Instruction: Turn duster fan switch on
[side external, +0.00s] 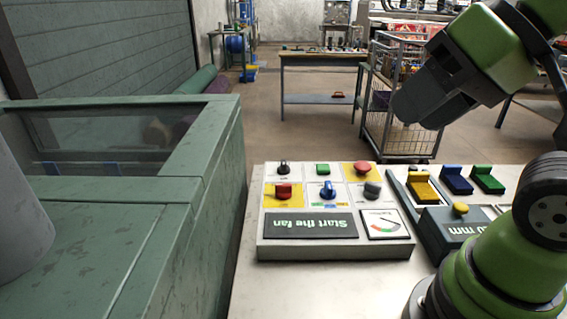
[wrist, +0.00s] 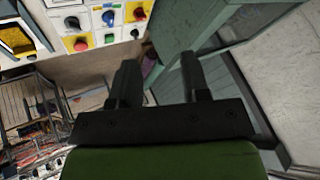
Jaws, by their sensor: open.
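The light grey control panel (side external: 334,249) stands on the white bench. It has a dark "Start the fan" plate (side external: 310,225), upside down in the side view. Its controls are a black knob (side external: 283,168), green button (side external: 322,169), red mushroom button (side external: 362,168), red knob (side external: 283,190), blue knob (side external: 327,190) and grey knob (side external: 372,190). I cannot tell which one is the fan switch. In the wrist view the blue knob (wrist: 108,16) shows at the top. My gripper (wrist: 160,62) is open and empty, apart from the panel. Its fingers are not clear in the side view.
A gauge (side external: 383,223) sits on the panel. A dark box with a yellow button (side external: 460,209) and yellow, blue and green blocks (side external: 456,180) stand to its right. A green machine (side external: 215,160) is at left. A wire cart (side external: 400,120) is behind.

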